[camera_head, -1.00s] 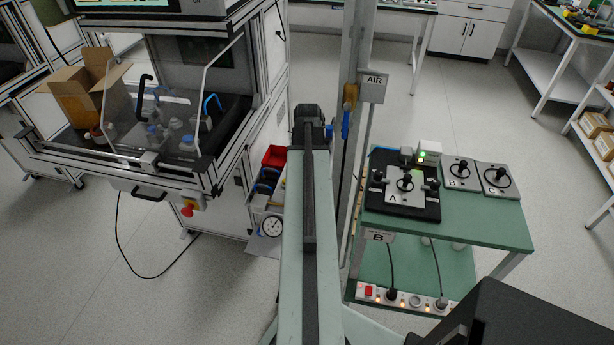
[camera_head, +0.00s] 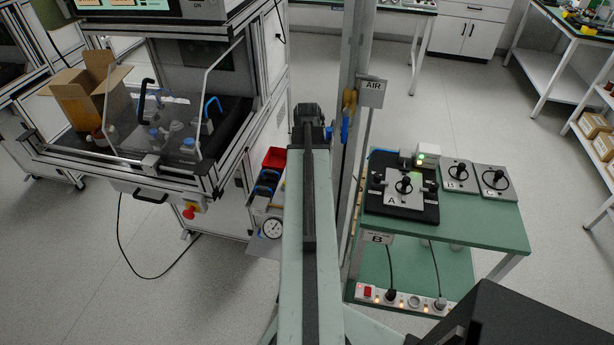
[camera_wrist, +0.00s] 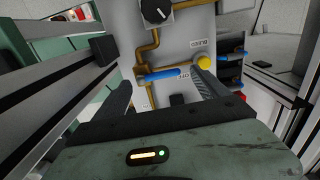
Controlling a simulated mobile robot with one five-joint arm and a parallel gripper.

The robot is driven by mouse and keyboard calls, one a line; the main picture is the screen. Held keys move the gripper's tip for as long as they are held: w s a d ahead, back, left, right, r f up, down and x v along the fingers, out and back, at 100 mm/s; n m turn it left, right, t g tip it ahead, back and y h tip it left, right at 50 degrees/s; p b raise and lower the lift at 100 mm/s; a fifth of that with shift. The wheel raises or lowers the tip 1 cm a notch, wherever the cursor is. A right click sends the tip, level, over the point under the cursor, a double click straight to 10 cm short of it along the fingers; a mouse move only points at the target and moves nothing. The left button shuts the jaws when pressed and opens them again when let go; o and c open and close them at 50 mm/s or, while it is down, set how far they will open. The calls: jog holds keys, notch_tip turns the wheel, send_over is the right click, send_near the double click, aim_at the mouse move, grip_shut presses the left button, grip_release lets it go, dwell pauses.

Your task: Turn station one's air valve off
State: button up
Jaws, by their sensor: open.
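In the wrist view, a blue lever handle (camera_wrist: 165,75) lies nearly level across a brass-coloured pipe on a grey panel. Its right end is beside small lettering that seems to read OFF. My gripper (camera_wrist: 162,82) is open, with one dark finger to the left of the blue handle and one to the right. I cannot tell whether either finger touches it. In the head view, a blue handle (camera_head: 345,125) and brass fitting show on the post, beside an AIR sign (camera_head: 372,93).
A yellow knob (camera_wrist: 205,62) sits close to the right finger, under a BLEED label, with blue fittings farther right. A black dial (camera_wrist: 155,11) is above. Grey frame rails flank both sides. A green table (camera_head: 480,236) with switch plates stands right of the post.

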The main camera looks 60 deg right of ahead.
notch_tip(320, 180, up, 6)
jog(key=p, duration=0.5)
jog(key=shift+r, duration=0.15)
jog(key=w+a+r+p, duration=0.5)
jog(key=w+a, duration=0.3)
jog(key=a, duration=0.2)
jog(key=w+a+r+p, duration=0.5)
jog(key=w+a, duration=0.2)
jog(key=a, duration=0.4)
jog(key=w+a+f+n+b, duration=0.2)
jog(key=a+f+n+b, duration=0.1)
jog(key=a, duration=0.6)
jog(key=w+a+f+n+b, duration=0.3)
jog(key=a+n, duration=0.3)
jog(key=a, duration=0.4)
jog(key=w+a+f+n+b, duration=0.2)
jog(key=a+f+n+b, duration=0.2)
jog(key=a, duration=0.5)
jog(key=shift+w+a+f+n, duration=0.15)
jog(key=shift+w+a+n, duration=0.15)
jog(key=shift+n, duration=0.4)
jog(key=shift+c, duration=0.3)
